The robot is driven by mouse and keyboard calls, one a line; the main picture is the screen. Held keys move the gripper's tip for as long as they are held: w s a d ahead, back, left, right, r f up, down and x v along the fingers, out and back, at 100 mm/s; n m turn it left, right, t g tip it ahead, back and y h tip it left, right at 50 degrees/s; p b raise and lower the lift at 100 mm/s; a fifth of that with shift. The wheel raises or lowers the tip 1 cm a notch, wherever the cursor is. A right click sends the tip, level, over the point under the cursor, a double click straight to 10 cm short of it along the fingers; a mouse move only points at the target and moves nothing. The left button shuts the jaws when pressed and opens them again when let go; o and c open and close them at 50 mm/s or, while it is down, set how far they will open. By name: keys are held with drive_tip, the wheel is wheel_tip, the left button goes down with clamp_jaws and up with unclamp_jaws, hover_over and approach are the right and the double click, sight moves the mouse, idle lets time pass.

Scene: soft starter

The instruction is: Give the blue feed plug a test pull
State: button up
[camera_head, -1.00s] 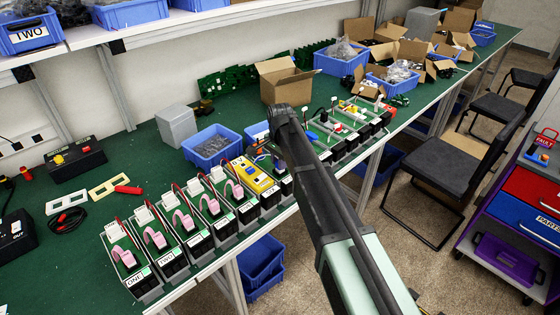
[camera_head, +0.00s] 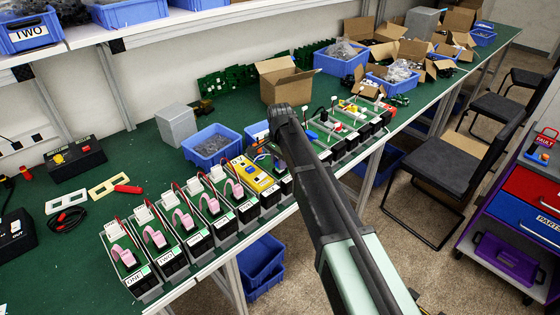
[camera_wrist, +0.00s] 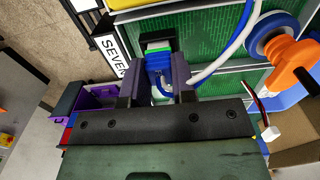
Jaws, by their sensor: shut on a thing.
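The blue feed plug (camera_wrist: 158,62) is in the wrist view, in a dark socket with a green and white top edge, on the unit marked SEVEN. My gripper (camera_wrist: 155,80) has one finger on each side of the plug and is shut on it. A blue lead curves below the plug between the fingers. Whether the plug is fully seated cannot be told. In the head view my own arm hides the plug and the gripper.
White and blue cables run close to the right finger. An orange part with a blue disc (camera_wrist: 272,42) stands to the right. In the head view, a row of units with pink loops (camera_head: 183,220) and a yellow-topped unit (camera_head: 255,175) line the bench's front edge.

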drive_tip(key=o, duration=0.9)
drive_tip(key=shift+o, duration=0.2)
wheel_tip(320, 180, up, 11)
drive_tip(key=p, duration=1.1)
drive_tip(key=shift+f, duration=0.15)
